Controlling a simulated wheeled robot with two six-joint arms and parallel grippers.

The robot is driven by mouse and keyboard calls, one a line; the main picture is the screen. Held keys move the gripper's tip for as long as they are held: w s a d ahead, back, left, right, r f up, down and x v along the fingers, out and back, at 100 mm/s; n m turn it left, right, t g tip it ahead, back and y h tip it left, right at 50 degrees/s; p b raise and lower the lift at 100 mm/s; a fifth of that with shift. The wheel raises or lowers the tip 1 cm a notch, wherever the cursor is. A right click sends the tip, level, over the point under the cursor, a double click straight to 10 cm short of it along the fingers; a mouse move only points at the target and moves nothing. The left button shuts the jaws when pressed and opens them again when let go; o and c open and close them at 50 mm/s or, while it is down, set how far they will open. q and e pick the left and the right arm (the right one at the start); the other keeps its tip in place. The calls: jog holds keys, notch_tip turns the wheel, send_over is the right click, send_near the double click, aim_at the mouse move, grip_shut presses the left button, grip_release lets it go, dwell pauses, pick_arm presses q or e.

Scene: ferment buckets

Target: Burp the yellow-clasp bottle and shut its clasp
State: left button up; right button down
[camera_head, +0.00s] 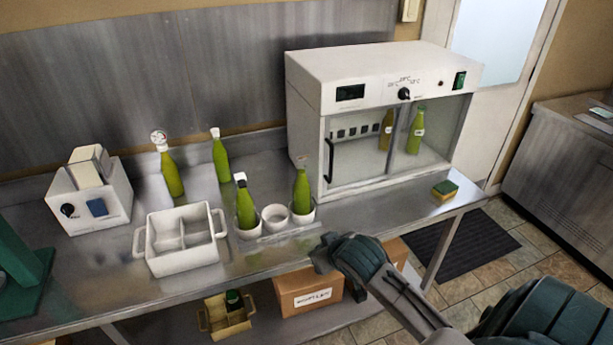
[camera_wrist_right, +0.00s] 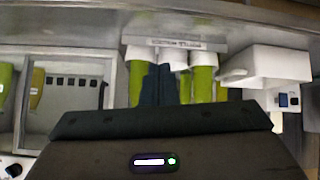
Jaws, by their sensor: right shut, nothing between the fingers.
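I cannot make out a yellow clasp on any bottle, so I cannot tell which one is the yellow-clasp bottle. A green bottle with a dark and white top (camera_head: 245,207) stands in the left cup of a white holder (camera_head: 262,233). Another green bottle (camera_head: 302,193) stands in its right cup, and the middle cup is empty. Two more green bottles, one with a round white top (camera_head: 172,178) and one with a pale top (camera_head: 220,160), stand behind on the bench. My right gripper (camera_head: 322,254) is shut and empty, in front of the holder's right end. My left gripper is out of view.
A white cabinet (camera_head: 375,62) with bottles inside stands at the back right. A white divided tub (camera_head: 182,258), a white device with a knob (camera_head: 88,200) and a teal object (camera_head: 25,270) are at the left. A sponge (camera_head: 445,189) lies near the right edge.

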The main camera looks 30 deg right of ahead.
jog(key=w+d+r+m+t+h, duration=0.1)
jog(key=w+d+r+t, duration=0.25)
jog(key=w+r, duration=0.45)
jog(key=w+d+r+m+t, duration=0.15)
jog(key=w+d+r, duration=0.3)
jog(key=r, duration=0.75)
jog(key=p, duration=0.5)
send_over(301, 158)
jog(key=d, duration=0.1)
jog(key=f, duration=0.1)
jog(key=f+n, duration=0.1)
jog(key=shift+w+f, duration=0.25)
jog(key=shift+f, duration=0.1)
jog(key=f, duration=0.1)
jog(key=s+f+p, duration=0.1)
jog(key=shift+a+f, duration=0.1)
jog(key=shift+f, duration=0.25)
jog(key=shift+s+f+p, duration=0.45)
jog(key=shift+s+f, duration=0.05)
jog(key=shift+w+a+f, duration=0.1)
